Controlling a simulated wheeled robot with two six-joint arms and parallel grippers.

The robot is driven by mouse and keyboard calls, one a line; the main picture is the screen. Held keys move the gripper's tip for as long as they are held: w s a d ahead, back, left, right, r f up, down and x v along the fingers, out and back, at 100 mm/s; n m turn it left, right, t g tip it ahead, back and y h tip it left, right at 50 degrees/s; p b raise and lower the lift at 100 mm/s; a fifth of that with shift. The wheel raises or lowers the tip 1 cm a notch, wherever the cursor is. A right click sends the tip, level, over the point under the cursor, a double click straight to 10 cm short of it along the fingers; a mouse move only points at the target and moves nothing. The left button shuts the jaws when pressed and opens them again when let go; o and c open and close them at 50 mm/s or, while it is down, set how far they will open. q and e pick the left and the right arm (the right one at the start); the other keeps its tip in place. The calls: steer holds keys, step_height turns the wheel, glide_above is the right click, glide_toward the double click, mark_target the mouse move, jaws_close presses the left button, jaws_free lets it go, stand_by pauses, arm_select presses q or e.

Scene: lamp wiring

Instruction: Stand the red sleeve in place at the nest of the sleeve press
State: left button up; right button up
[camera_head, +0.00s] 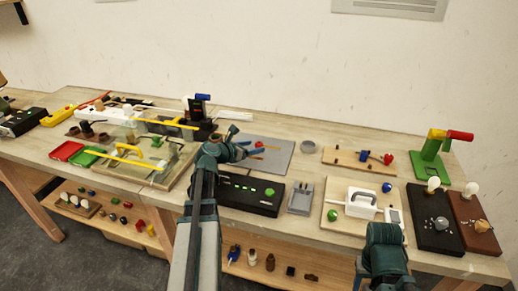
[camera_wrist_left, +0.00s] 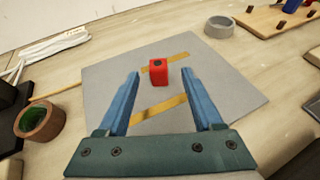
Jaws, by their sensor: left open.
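The red sleeve (camera_wrist_left: 159,72), a small upright block with a dark hole in its top, stands on a grey mat (camera_wrist_left: 222,85) with yellow strips. In the head view only a bit of red (camera_head: 259,145) shows by my fingertips. My left gripper (camera_head: 256,149) is open over the mat; its blue fingers point at the sleeve, which appears between their tips in the wrist view. I cannot tell whether they touch it. A green stand with a yellow and red handle (camera_head: 432,150) at the right end may be the sleeve press; its nest is not clear. My right gripper's fingers are not visible.
A grey ring (camera_head: 308,147) lies right of the mat. A black box with a green button (camera_head: 250,194) is in front of it. A black device with a blue top (camera_head: 199,108) stands to the left. Wooden boards with parts lie on the right.

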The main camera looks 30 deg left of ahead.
mark_target(257, 146)
arm_select(q)
steer(key=b+x, duration=0.2)
steer(key=x, duration=0.3)
steer(key=shift+a+f, duration=0.2)
steer(key=shift+s+r, duration=0.1)
steer(key=shift+s, duration=0.05)
jaws_close()
